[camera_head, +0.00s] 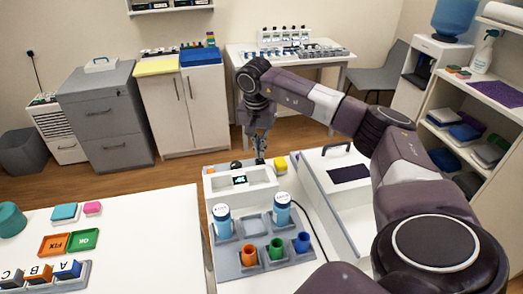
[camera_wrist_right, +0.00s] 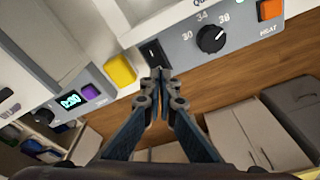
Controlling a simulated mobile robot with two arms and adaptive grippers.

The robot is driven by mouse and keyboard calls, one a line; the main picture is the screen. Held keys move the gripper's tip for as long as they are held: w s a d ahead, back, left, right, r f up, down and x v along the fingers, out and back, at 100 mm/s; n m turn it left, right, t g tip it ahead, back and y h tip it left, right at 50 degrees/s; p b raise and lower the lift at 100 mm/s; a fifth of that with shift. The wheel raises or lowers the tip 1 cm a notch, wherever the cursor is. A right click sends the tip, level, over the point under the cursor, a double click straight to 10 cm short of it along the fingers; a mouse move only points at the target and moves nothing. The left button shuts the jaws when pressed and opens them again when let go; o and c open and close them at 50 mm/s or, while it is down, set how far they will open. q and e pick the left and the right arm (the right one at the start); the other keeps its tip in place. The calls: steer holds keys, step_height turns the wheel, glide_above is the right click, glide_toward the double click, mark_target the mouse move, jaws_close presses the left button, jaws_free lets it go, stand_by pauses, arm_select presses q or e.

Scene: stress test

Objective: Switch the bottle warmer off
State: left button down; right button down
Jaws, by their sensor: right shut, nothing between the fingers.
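The white unit (camera_head: 240,181) with a small lit display stands at the table's far side in the head view; I take it for the bottle warmer. In the right wrist view a grey control panel (camera_wrist_right: 186,42) carries a black rocker switch (camera_wrist_right: 153,53), a black dial (camera_wrist_right: 211,39) marked 30, 34 and 38, and an orange HEAT button (camera_wrist_right: 270,9). My right gripper (camera_wrist_right: 160,78) is shut and empty, its tips just below the rocker switch in that view; contact is unclear. It also shows in the head view (camera_head: 260,157), behind the unit. My left gripper is out of view.
A yellow button (camera_wrist_right: 120,69) is close beside the tips. Two blue-labelled bottles (camera_head: 222,221) and several coloured cups (camera_head: 249,255) stand in a grey rack in front. A white box with a black handle (camera_head: 337,150) stands right. Open floor lies behind the table.

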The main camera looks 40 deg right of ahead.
mark_target(260, 160)
steer(key=shift+f+b, duration=0.6)
steer(key=shift+f, duration=0.5)
stand_by(1.0)
steer(key=shift+r, duration=0.1)
steer(key=shift+r+p, duration=2.9)
steer(key=shift+r, duration=0.55)
